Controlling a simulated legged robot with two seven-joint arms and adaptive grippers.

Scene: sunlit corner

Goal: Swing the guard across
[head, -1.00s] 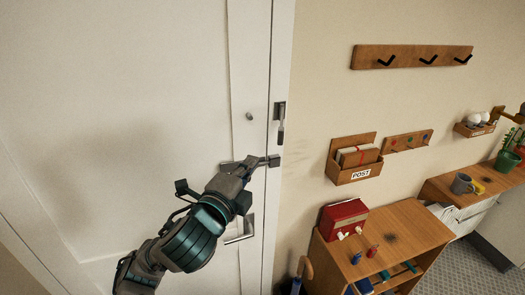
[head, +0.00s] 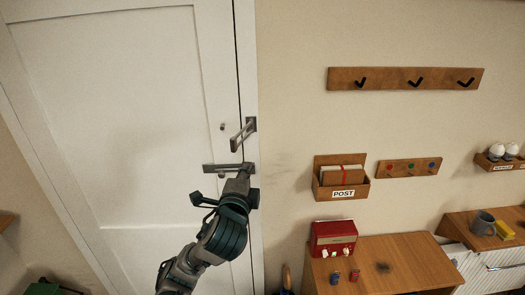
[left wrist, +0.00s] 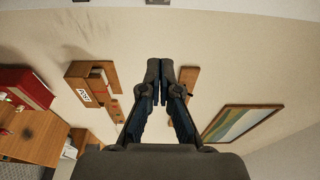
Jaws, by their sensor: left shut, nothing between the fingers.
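The guard (head: 243,135) is a grey metal swing bar hinged on the door frame in the head view. It sticks out from the frame and slants left and down, in front of the edge of the white door (head: 150,110). A small stud (head: 222,126) sits on the door to the left of the bar, apart from it in the picture. My left gripper (head: 245,168) is shut and empty just below the guard, by a metal bolt (head: 212,168). The left wrist view shows its closed fingers (left wrist: 160,68) facing the wall. My right gripper is not in view.
To the right, the wall carries a hook rail (head: 400,78), a post box (head: 341,178) and a key rack (head: 410,167). A wooden cabinet (head: 400,255) holds a red box (head: 333,238). The wall just right of the frame is clear.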

